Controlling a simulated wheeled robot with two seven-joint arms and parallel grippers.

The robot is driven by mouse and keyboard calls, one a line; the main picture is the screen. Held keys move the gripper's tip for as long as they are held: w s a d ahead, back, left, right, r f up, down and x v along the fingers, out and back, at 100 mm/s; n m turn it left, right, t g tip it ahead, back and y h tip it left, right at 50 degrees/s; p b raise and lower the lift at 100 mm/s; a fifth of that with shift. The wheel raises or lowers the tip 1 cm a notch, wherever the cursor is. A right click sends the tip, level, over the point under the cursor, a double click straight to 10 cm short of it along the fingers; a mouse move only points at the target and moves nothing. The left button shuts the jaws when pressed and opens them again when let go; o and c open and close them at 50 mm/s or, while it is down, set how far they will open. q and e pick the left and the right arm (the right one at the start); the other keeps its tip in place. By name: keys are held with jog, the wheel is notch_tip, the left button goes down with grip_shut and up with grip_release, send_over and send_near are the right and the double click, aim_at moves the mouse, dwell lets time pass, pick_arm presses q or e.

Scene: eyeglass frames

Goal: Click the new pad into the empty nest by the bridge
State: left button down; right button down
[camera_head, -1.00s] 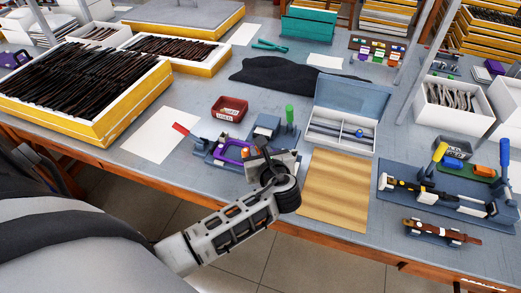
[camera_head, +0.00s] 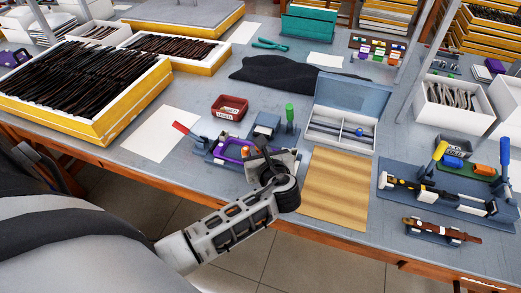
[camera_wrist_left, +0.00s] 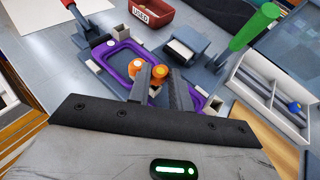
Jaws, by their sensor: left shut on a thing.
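A purple eyeglass frame (camera_wrist_left: 118,62) lies in a blue-grey fixture (camera_wrist_left: 97,78), between a red-handled clamp and a green-handled clamp (camera_wrist_left: 255,25). It also shows in the head view (camera_head: 222,147). My left gripper (camera_wrist_left: 160,80) is low over the middle of the frame, near the bridge. Its dark fingers are shut on a small orange piece (camera_wrist_left: 160,71), which seems to be the pad. A second orange piece (camera_wrist_left: 134,69) shows just left of it. The fingers hide the nest, and I cannot tell whether the held piece touches the frame. My right gripper is not in view.
A red bin marked USED (camera_head: 229,107) stands behind the fixture. A white box with a blue lid (camera_head: 340,137) and a wooden board (camera_head: 334,190) are to the right. Another fixture (camera_head: 435,192) stands farther right. White paper (camera_head: 162,133) lies left.

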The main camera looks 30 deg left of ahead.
pick_arm(q)
jog(key=shift+f+b, duration=0.35)
jog(key=shift+f, duration=0.65)
jog(key=c, duration=1.2)
grip_release()
jog(key=shift+d, duration=0.1)
jog(key=shift+p+v, duration=0.45)
jog(key=shift+v, duration=3)
